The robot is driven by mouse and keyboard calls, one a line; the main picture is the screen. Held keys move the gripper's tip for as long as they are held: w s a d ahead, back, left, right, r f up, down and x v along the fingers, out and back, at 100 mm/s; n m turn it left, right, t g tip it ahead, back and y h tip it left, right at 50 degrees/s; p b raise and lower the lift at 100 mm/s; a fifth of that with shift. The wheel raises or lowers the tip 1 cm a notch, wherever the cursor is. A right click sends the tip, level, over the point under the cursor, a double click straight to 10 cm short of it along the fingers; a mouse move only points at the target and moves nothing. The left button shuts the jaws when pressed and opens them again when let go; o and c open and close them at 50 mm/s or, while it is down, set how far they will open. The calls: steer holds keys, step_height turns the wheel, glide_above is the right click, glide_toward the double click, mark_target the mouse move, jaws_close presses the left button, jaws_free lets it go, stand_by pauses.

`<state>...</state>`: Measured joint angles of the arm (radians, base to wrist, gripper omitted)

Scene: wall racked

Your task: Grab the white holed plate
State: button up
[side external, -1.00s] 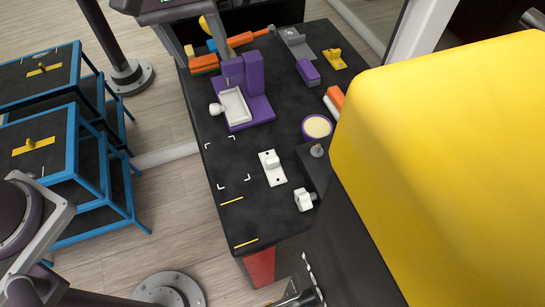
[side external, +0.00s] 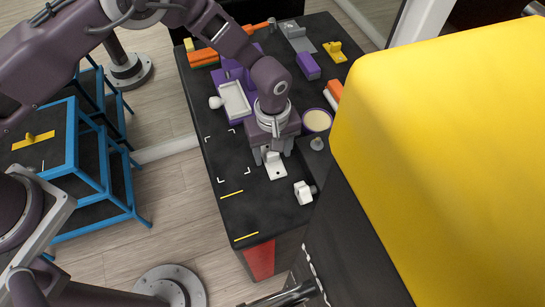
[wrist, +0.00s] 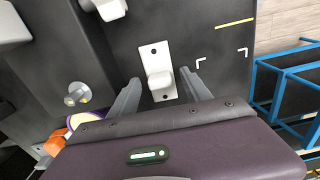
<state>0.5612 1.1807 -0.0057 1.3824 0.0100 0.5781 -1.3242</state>
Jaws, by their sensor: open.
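The white holed plate (side external: 276,171) lies flat on the black tabletop, with a raised white block on it. In the side view its upper part is hidden behind my gripper. In the wrist view the plate (wrist: 155,54) shows two dark holes, and its raised block lies between my fingers. My gripper (side external: 271,157) is over the plate with its fingers pointing down. In the wrist view my gripper (wrist: 160,82) is open, one finger on each side of the block, with gaps visible. I cannot tell the exact height of the fingertips.
A white knobbed part (side external: 304,192) sits near the plate, by the dark block with a metal knob (side external: 317,143). A purple round container (side external: 317,121) is close to my gripper. A purple fixture with a white tray (side external: 235,100) stands behind. The marked table area (side external: 222,158) at left is clear.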

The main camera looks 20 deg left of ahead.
jaws_close()
steer(key=shift+r, duration=0.1)
